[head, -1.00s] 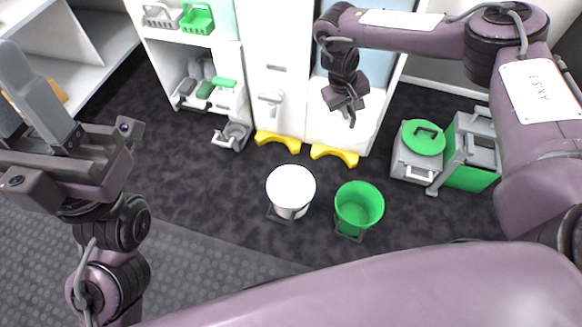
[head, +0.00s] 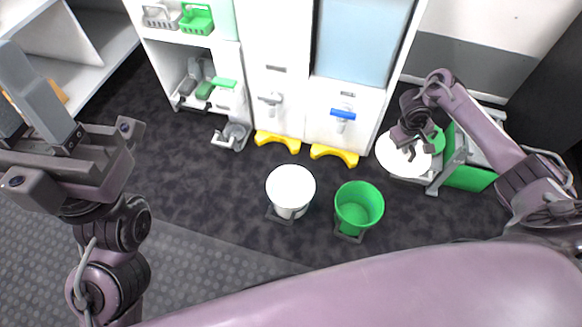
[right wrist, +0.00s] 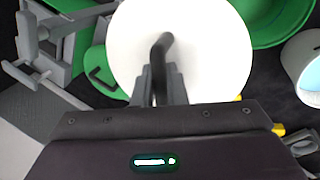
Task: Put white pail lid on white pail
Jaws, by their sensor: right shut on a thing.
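The white pail (head: 291,190) stands on the dark floor, left of the green pail (head: 358,208); its open top shows at the right edge of the right wrist view (right wrist: 308,72). My right gripper (head: 411,150) is shut on the dark handle of the round white pail lid (head: 390,157). The lid is held up, right of and apart from both pails. In the right wrist view the lid (right wrist: 205,45) fills the upper middle, below the fingers (right wrist: 160,85). My left gripper (head: 22,100) is open and empty at the left, partly cut off.
A green lid (head: 437,140) and a grey and green wheeled bin (head: 468,172) are at the right, partly behind the lid and arm. White cabinets with dispensers (head: 343,115) and yellow feet (head: 334,155) stand behind the pails. The floor around the pails is clear.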

